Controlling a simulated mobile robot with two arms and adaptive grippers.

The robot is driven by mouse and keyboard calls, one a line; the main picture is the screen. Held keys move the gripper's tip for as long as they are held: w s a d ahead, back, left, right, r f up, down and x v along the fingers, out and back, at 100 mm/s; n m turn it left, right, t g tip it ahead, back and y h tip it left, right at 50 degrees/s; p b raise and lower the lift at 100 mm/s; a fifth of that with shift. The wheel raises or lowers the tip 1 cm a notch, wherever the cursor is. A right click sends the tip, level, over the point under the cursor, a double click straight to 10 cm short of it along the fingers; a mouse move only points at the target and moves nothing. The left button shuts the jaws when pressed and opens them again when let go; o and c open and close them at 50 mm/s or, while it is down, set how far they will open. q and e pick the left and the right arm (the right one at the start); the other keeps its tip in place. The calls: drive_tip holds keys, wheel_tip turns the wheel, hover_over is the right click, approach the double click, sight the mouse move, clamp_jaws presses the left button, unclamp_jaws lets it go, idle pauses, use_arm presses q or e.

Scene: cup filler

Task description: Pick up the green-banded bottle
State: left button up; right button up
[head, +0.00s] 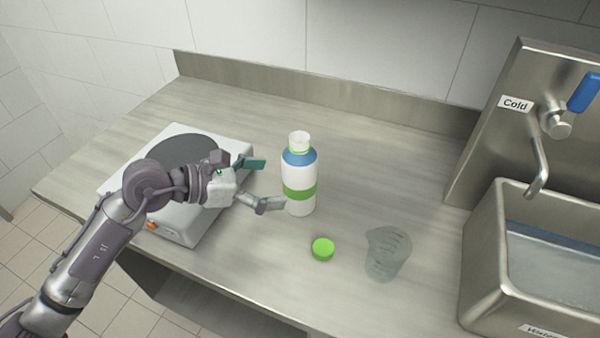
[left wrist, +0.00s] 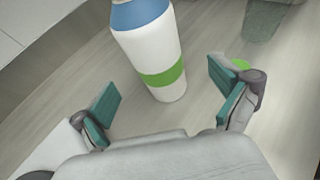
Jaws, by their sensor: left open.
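The green-banded bottle (head: 299,175) stands upright and uncapped on the counter, white with a blue shoulder and a green band. It also shows in the left wrist view (left wrist: 150,55), tilted by the camera angle, ahead of the fingers. My left gripper (head: 268,184) is open and empty, just left of the bottle, with its fingers pointing toward it. In the left wrist view the fingers (left wrist: 165,102) are spread wide, and the bottle's lower part lies in line with the gap between them. My right gripper is not in view.
A green cap (head: 323,249) lies in front of the bottle. A clear cup (head: 387,253) stands to its right. A hot plate (head: 192,233) is under my left gripper. A metal sink (head: 482,262) with a tap (head: 540,165) is at the right. The counter behind the bottle is clear.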

sight(300, 178)
use_arm(q)
drive_tip(key=shift+x, duration=0.85)
drive_tip(key=shift+w+d, duration=0.1)
drive_tip(key=shift+d, duration=0.15)
drive_tip(key=p+x, duration=0.1)
drive_tip(key=x, duration=0.3)
drive_tip(key=shift+w+d+p, duration=0.25)
drive_tip(key=shift+w+p, duration=0.1)
drive_tip(key=shift+p, duration=0.05)
drive_tip(key=c, duration=1.8)
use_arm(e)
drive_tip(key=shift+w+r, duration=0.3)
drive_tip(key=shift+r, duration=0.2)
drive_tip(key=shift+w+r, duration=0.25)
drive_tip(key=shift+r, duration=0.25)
